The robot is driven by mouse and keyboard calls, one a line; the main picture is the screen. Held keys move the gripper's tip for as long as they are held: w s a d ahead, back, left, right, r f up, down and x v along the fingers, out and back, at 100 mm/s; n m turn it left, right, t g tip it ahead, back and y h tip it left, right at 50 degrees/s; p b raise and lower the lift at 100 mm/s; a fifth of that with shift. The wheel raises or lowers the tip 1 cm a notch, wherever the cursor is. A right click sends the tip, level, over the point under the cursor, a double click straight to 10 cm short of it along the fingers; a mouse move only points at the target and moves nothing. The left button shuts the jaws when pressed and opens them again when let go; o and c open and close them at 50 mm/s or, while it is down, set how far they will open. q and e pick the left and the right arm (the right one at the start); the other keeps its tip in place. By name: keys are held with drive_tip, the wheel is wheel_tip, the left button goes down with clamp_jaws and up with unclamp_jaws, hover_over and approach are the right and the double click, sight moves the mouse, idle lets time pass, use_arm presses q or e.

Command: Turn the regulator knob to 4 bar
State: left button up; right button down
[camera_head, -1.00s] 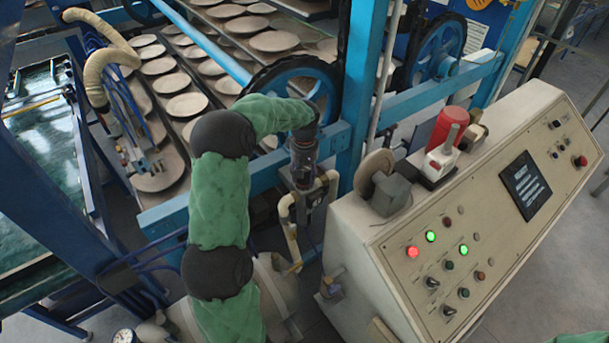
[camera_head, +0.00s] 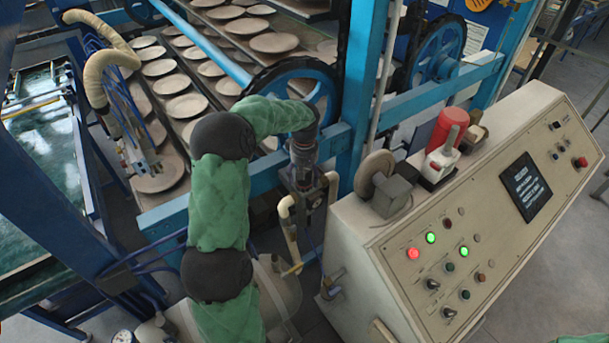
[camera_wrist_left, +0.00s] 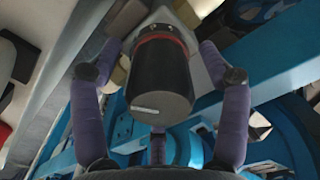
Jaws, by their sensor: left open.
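The regulator knob (camera_wrist_left: 160,85) is a black cylinder with a red ring at its base and a short white mark on its end face. In the left wrist view it sits between the purple fingers of my left gripper (camera_wrist_left: 160,100). The fingers are open around it, with gaps visible at both sides. In the head view, my green-sleeved left arm reaches over to the gripper (camera_head: 304,165), above pale pipes (camera_head: 288,225) beside the console. The knob is hard to make out there. The scale reading cannot be told. My right gripper is out of view.
A sloped control console (camera_head: 465,215) with lit buttons and a red cylinder (camera_head: 449,128) stands on the right. A blue frame (camera_head: 361,80) and racks of plates (camera_head: 187,105) lie behind. A tank (camera_head: 280,285) is below. A small gauge (camera_head: 124,337) is partly cut off.

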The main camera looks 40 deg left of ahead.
use_arm(q)
wheel_tip(320, 180, up, 12)
idle(0.6)
idle(0.5)
